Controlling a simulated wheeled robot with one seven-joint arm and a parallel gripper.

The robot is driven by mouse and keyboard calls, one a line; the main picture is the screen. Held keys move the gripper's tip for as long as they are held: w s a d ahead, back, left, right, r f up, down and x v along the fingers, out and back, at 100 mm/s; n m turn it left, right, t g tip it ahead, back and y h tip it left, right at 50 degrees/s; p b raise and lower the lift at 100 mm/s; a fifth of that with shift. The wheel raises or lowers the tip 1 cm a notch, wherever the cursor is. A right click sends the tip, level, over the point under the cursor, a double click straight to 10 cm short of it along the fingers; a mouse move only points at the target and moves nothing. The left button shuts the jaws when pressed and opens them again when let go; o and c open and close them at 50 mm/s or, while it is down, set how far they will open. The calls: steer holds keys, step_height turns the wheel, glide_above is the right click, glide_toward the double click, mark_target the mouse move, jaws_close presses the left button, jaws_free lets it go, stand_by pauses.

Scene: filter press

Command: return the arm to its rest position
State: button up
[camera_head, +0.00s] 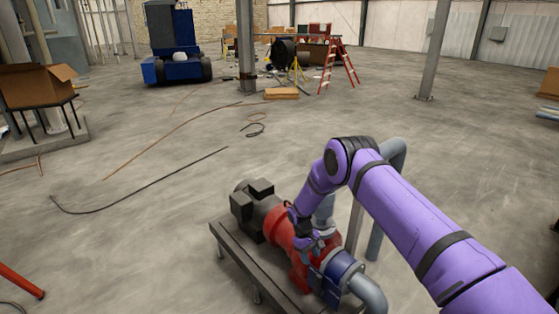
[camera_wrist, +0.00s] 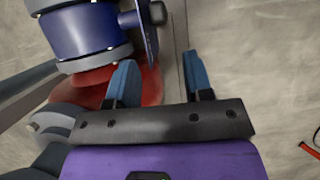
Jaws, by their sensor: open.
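My purple arm (camera_head: 410,215) reaches in from the lower right in the head view and bends down over a red and dark pump on a low metal stand. My gripper (camera_wrist: 160,80) shows in the wrist view with its two blue fingers spread apart and nothing between them. The fingers are over or beside the red pump body (camera_wrist: 88,88); I cannot tell whether they touch it. A blue valve section (camera_wrist: 80,30) with a dark side plate lies just beyond the fingers. In the head view the arm's end partly hides the pump.
The pump stand (camera_head: 245,262) and a grey bent pipe (camera_head: 393,155) stand close around my arm. A blue pipe section (camera_head: 340,270) joins the pump. Hoses lie on the open concrete floor to the left. A red ladder (camera_head: 338,65) and a blue machine (camera_head: 172,50) stand far back.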

steer(key=d+r+m+t+y, duration=0.1)
steer(key=d+r+t, duration=0.15)
steer(key=r, duration=1.65)
steer(key=d+r+m+t, duration=0.1)
steer(key=d+r+m, duration=0.15)
steer(key=r, duration=1.65)
steer(key=s+d+r+m+t+y, duration=0.1)
steer(key=s+d+r, duration=0.2)
steer(key=s+r, duration=0.8)
steer(key=s+d+r+m+t, duration=0.15)
steer(key=s+d+r, duration=0.25)
steer(key=s+r, duration=0.75)
steer(key=s+d+r+m+t, duration=0.1)
steer(key=s+d+t, duration=0.1)
steer(key=s, duration=1.7)
steer(key=shift+s+r+t+y, duration=0.15)
steer(key=shift+s+t+y, duration=0.25)
steer(key=shift+t, duration=0.1)
